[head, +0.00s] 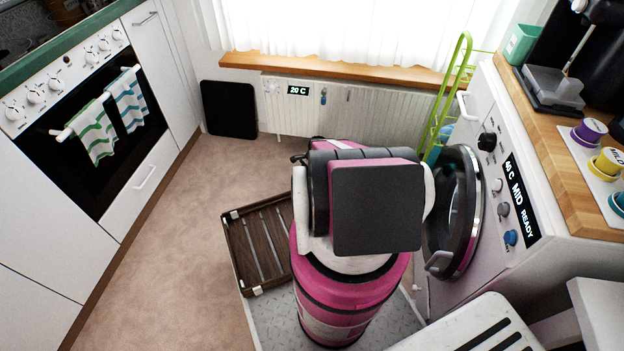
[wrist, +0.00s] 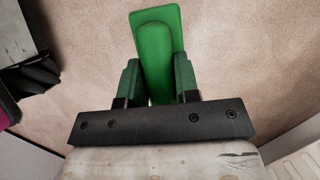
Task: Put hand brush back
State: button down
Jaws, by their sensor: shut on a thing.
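The green hand brush (wrist: 157,42) shows in the wrist view, with its narrower end towards me and a wider part behind it. My gripper (wrist: 157,75) is shut on it, one finger on each side. Pale brown floor lies behind the brush. I cannot make out any bristles from this angle. In the head view my own pink and grey arm and column fill the middle, and neither the brush nor my gripper can be seen there.
A washing machine (head: 500,190) stands at right, its round door (head: 455,212) ajar. A green rack (head: 440,105) leans beside it. A white radiator (head: 390,115) with small hooked items is under the window. A brown slatted crate (head: 258,243) is beside me. Floor (head: 170,245) at left is clear.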

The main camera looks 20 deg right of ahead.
jog(key=d+f, duration=0.1)
jog(key=d, duration=0.1)
jog(key=d+f, duration=0.1)
jog(key=shift+w+d+f, duration=0.2)
jog(key=shift+w+d, duration=0.15)
jog(key=shift+w, duration=0.05)
jog(key=shift+f, duration=1.95)
jog(key=c, duration=0.8)
grip_release()
jog(key=shift+c, duration=0.2)
